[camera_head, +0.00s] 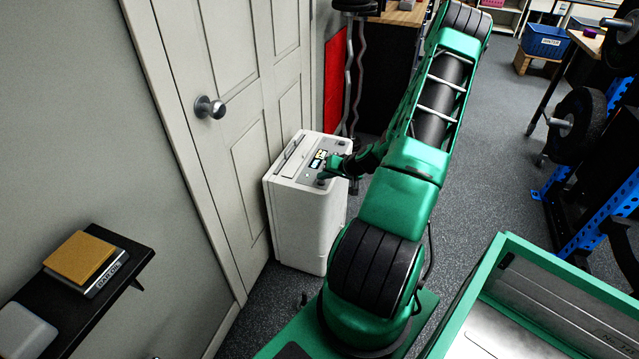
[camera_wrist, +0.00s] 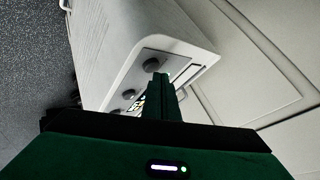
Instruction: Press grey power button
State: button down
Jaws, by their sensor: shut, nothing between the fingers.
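A white box-shaped appliance (camera_head: 303,225) stands on the floor against the door, with a control panel (camera_head: 312,172) on its top. In the wrist view its panel (camera_wrist: 147,56) carries dark grey round buttons: one (camera_wrist: 152,66) close by my fingertips, and others (camera_wrist: 128,94) and (camera_wrist: 115,112) further along. I cannot tell from markings which one is the power button. My green gripper (camera_wrist: 160,77) is shut and empty, its tips over the panel beside the nearest button. Whether they touch it cannot be told. The gripper hides part of the panel and its display.
A white door (camera_head: 225,65) with a round knob (camera_head: 210,107) stands behind the appliance. A dark shelf (camera_head: 125,262) with books is at the lower left. A weight rack (camera_head: 610,205) is at the right. Grey floor (camera_head: 490,130) is open beyond my arm.

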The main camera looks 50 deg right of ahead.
aim_at(324, 183)
jog(key=shift+r, duration=3)
